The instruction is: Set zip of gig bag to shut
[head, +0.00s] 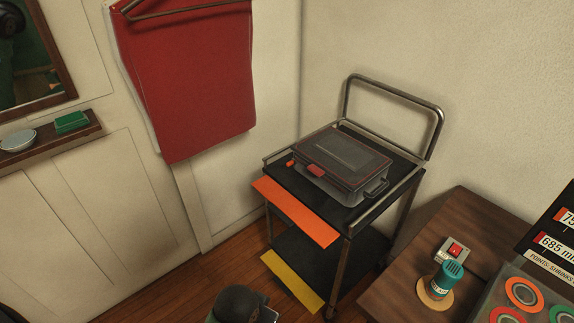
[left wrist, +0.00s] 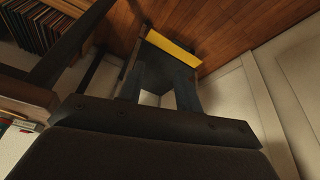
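A dark grey, box-shaped case with thin red trim (head: 345,158), the only bag-like thing in view, lies flat on the trolley's black top. Its lid looks down. A red tab (head: 317,170) sits at its front edge, and a dark handle (head: 377,188) is on its right side. The zip's state is too small to tell. In the left wrist view my left gripper (left wrist: 158,98) shows two dark fingers apart with nothing between them; it is away from the case, with the trolley's lower part beyond. My right gripper is not in view.
The trolley (head: 355,212) has an orange front flap (head: 295,210), a yellow lower edge (head: 291,283) and a raised rail (head: 438,125). A wooden table (head: 405,285) with a teal-topped object (head: 448,275) stands right. A red cloth (head: 190,85) hangs on the wall. Floor shows left of the trolley.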

